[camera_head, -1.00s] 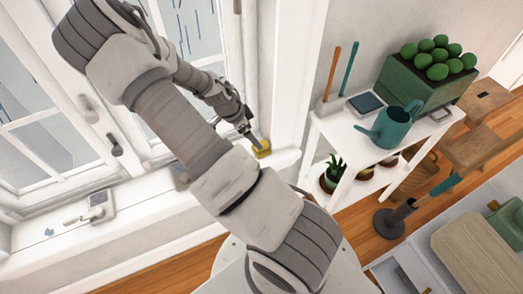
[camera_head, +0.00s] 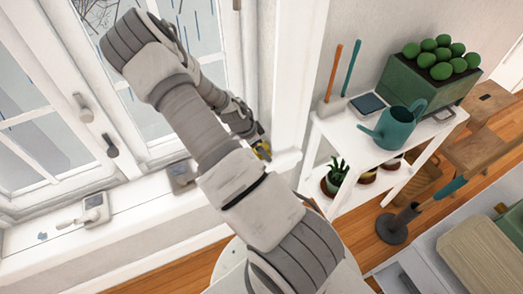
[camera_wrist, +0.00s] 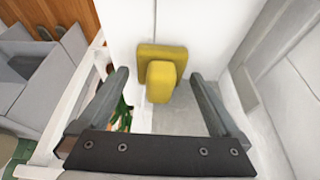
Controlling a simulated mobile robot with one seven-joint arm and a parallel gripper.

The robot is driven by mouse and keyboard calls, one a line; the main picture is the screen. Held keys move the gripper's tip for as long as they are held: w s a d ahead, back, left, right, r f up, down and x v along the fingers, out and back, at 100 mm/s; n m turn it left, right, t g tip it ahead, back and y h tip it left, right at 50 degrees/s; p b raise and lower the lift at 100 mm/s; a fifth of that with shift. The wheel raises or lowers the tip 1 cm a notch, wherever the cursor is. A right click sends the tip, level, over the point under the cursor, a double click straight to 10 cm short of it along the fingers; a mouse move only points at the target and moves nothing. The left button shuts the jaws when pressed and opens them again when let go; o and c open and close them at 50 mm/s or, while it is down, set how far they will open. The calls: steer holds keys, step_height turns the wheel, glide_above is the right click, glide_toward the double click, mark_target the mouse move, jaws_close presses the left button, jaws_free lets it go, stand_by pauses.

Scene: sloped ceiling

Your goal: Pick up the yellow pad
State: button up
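The yellow pad (camera_wrist: 160,52) sits on the right end of the white window sill (camera_head: 140,205). In the wrist view it is a wide yellow slab with a smaller raised block on it. In the head view only part of the pad (camera_head: 264,149) shows beside my fingers. My gripper (camera_wrist: 160,75) is open, with one finger on each side of the pad's raised block in the wrist view. Nothing is visibly held. I cannot tell whether the fingers touch the pad.
Window handles (camera_head: 110,147) stick out behind. A white shelf (camera_head: 345,128) with a teal watering can (camera_head: 396,126) and a green planter (camera_head: 432,81) stands at the right.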

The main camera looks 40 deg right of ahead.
steer(key=c, duration=1.2)
steer(key=shift+c, duration=0.2)
steer(key=shift+s+a+r, duration=0.1)
steer(key=shift+a+r, duration=0.05)
steer(key=shift+r, duration=0.3)
step_height(320, 180, up, 6)
steer(key=shift+r+p, duration=0.2)
steer(key=shift+p, duration=1.05)
steer(key=s+a+p, duration=0.1)
steer(key=s+a, duration=0.4)
steer(key=a, duration=0.3)
steer(key=s+a+p, duration=0.1)
steer(key=s+a, duration=0.4)
steer(key=a, duration=0.3)
steer(key=shift+s+a+f, duration=0.15)
steer(key=shift+a, duration=0.25)
